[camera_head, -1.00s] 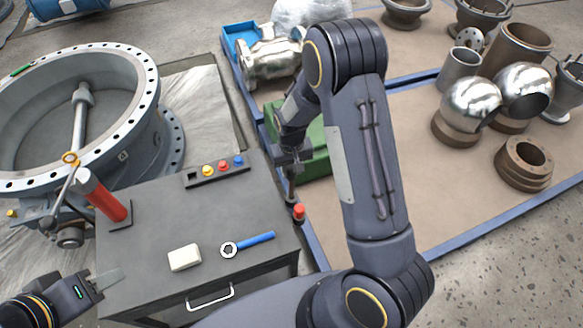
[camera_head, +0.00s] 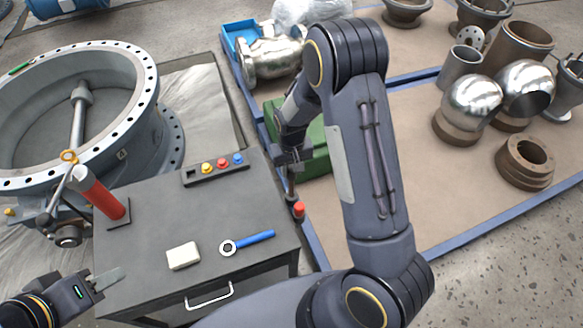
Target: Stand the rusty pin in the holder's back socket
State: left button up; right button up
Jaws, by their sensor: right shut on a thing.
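My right gripper (camera_head: 291,160) hangs just past the right edge of the grey cabinet top, partly hidden by its own arm. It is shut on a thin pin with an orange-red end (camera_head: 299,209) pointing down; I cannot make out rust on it. A dark holder strip (camera_head: 217,174) lies at the back of the cabinet top. It carries yellow, red and blue knobs, and its left end shows an empty dark socket. My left gripper (camera_head: 108,279) is at the cabinet's front left corner, away from the objects; its finger gap is not clear.
On the grey cabinet top (camera_head: 160,225) lie a white block (camera_head: 183,256) and a blue-handled ring wrench (camera_head: 247,243). A red cylinder (camera_head: 103,199) stands on a dark base at the left. A large valve ring (camera_head: 140,110) is behind it. A green box (camera_head: 315,157) is behind the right gripper.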

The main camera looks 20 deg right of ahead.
aim_at(292, 195)
jog(key=shift+f, duration=0.2)
dwell(0.4)
jog(key=shift+f+b, duration=4.4)
jog(key=shift+f, duration=0.6)
jog(key=shift+f, duration=0.15)
jog(key=o, duration=1.5)
jog(key=shift+o, duration=0.2)
jog(key=shift+r+p, duration=2.25)
jog(key=shift+r, duration=1.25)
